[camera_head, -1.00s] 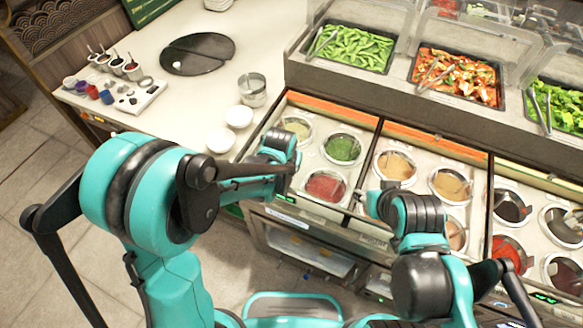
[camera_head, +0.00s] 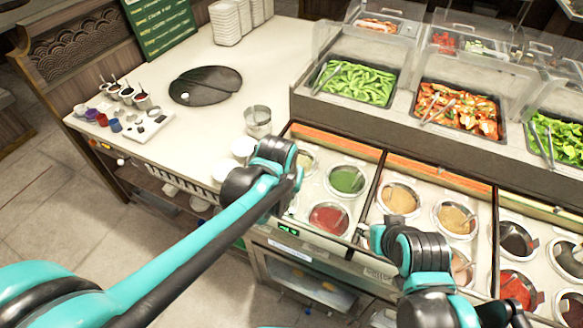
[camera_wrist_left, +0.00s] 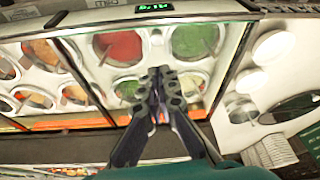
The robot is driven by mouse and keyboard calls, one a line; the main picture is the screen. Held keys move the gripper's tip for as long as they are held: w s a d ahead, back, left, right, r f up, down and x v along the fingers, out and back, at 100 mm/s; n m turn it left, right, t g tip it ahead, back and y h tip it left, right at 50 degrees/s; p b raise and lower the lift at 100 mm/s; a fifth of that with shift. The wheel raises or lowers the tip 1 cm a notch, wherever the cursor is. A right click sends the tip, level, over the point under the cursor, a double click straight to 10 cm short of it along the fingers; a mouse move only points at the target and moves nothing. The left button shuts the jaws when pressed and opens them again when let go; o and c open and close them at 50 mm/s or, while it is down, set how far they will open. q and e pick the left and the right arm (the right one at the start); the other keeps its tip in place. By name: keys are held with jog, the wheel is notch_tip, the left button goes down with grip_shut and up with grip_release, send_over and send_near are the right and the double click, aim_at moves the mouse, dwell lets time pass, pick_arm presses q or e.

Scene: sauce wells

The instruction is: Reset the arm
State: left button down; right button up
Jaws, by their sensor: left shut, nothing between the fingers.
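My left arm reaches in from the lower left in the head view, and its gripper (camera_head: 297,180) is over the left end of the sauce counter, near the wells. In the left wrist view the two dark fingers of the left gripper (camera_wrist_left: 161,76) meet at their tips, shut and empty, in front of the sauce wells. My right arm's wrist shows at the lower right in the head view, over the wells' front edge; its fingers cannot be made out.
Wells hold red sauce (camera_head: 328,218), green sauce (camera_head: 346,180) and tan sauces. Behind stand food trays, one with green pods (camera_head: 356,84). White bowls (camera_head: 243,147), a metal cup (camera_head: 257,121) and a black round plate (camera_head: 205,86) are on the left counter, which has free room.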

pick_arm(q)
jog(key=s+a+n+t+y+b, duration=0.1)
jog(key=s+a+n+t+b, duration=0.1)
jog(key=s+a, duration=1)
jog(key=a+t+b, duration=0.1)
jog(key=a+b, duration=0.1)
jog(key=shift+s+a+f+n+t, duration=0.2)
jog(key=shift+a+f+n+t, duration=0.1)
jog(key=shift+a+n, duration=0.1)
pick_arm(e)
notch_tip(320, 180, down, 4)
jog(key=shift+f, duration=0.1)
pick_arm(q)
jog(key=shift+r, duration=0.1)
pick_arm(e)
jog(key=shift+o, duration=0.3)
jog(key=shift+w, duration=0.1)
dwell(0.4)
